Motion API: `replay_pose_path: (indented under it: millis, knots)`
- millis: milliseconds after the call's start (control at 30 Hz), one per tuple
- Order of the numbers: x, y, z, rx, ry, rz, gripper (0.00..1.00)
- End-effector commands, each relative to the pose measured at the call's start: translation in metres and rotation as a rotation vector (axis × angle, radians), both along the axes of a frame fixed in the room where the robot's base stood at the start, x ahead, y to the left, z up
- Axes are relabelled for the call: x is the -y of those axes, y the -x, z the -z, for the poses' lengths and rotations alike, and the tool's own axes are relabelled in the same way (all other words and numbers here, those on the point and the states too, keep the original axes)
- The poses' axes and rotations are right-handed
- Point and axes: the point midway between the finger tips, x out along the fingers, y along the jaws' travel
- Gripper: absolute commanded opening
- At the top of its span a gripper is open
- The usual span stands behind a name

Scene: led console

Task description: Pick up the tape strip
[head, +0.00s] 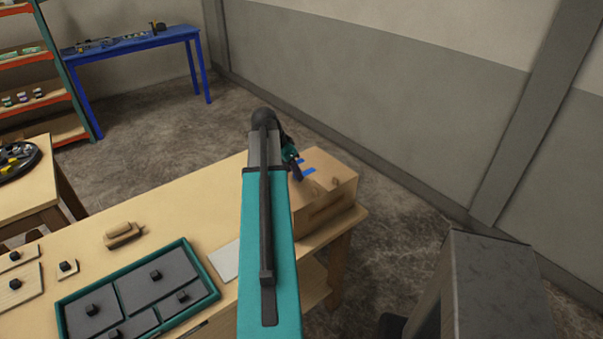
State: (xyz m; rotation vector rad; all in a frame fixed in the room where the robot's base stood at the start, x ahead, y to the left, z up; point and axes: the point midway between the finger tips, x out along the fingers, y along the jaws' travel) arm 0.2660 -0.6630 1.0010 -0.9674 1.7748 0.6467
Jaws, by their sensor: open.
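Two short blue patches, which look like tape strip (309,171), show on top of a tan box (335,212) at the right end of the workbench. I cannot tell whether they are separate strips or parts of one. My gripper (298,174) is small and dark in this view, open, just left of the blue patches and over the box top. Whether it touches the tape or the box cannot be told. My teal arm hides part of the box and bench.
On the wooden workbench (185,222) are a teal-rimmed tray (211,279) with grey knobbed panels, a tan block (122,235), a pale sheet (225,261) and small knobbed plates. A blue table (130,47) and shelves stand behind. A grey wall lies beyond the bench on the right.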

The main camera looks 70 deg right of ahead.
Motion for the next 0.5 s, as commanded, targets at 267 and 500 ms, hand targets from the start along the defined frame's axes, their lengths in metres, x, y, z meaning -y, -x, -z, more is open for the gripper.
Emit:
replay_pose_path:
  millis: [267, 500]
  knots:
    - [0.0025, 0.0012, 0.0077, 0.001, 0.001, 0.0, 0.41]
    - [0.0023, 0.001, 0.0075, 0.0, 0.0, -0.001, 0.41]
